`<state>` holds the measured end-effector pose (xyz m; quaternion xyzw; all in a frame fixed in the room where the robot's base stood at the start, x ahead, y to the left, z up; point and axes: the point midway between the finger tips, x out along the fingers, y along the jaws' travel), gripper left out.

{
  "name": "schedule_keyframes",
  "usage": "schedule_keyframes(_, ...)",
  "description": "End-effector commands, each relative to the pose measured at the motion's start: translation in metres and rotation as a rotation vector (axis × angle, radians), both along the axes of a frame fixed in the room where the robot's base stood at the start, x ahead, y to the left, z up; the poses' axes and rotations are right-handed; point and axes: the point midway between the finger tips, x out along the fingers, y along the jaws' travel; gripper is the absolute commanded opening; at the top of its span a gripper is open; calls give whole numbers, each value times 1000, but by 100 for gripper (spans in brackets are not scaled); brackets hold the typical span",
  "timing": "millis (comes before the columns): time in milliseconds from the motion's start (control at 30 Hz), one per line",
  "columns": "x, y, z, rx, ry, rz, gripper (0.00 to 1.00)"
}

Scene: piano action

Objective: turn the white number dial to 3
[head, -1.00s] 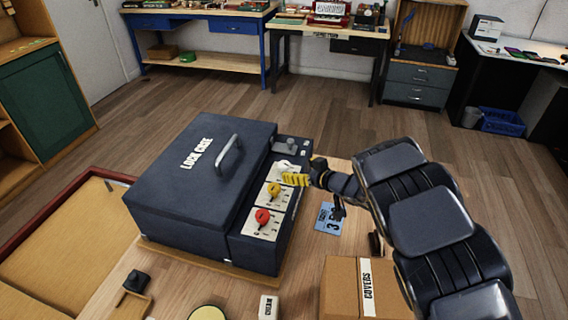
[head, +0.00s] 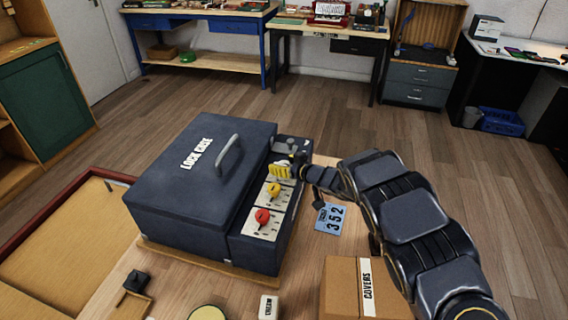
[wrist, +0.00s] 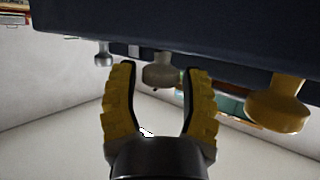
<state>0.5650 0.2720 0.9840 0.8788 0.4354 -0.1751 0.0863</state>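The white dial (wrist: 160,75) shows in the wrist view between my fingertips, with a gap on each side. My gripper (wrist: 160,70) is open and empty, with its yellow ribbed fingers pointing at the case panel. In the head view my gripper (head: 281,169) covers the white dial, so its setting is hidden. The yellow dial (head: 273,190) and red dial (head: 262,216) sit nearer on the same panel. The yellow dial also shows at the right in the wrist view (wrist: 279,103).
The dark lock case (head: 190,180) with its grey handle (head: 228,156) stands left of my gripper. A blue card (head: 330,218) reading 352 lies right of the case. A cardboard covers box (head: 342,289) stands near my arm. A grey knob (wrist: 103,55) sits beyond the white dial.

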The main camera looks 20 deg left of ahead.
Motion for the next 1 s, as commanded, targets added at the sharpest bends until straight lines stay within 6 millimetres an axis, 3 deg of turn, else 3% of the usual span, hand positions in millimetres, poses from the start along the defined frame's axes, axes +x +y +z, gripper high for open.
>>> schedule_keyframes(33,0,0,0,0,0,0,18)
schedule_keyframes(67,0,0,0,0,0,0,5)
schedule_keyframes(100,0,0,0,0,0,0,0)
schedule_keyframes(533,1,-1,1,1,-3,67,0)
schedule_keyframes(1000,2,-1,1,3,-5,414,0)
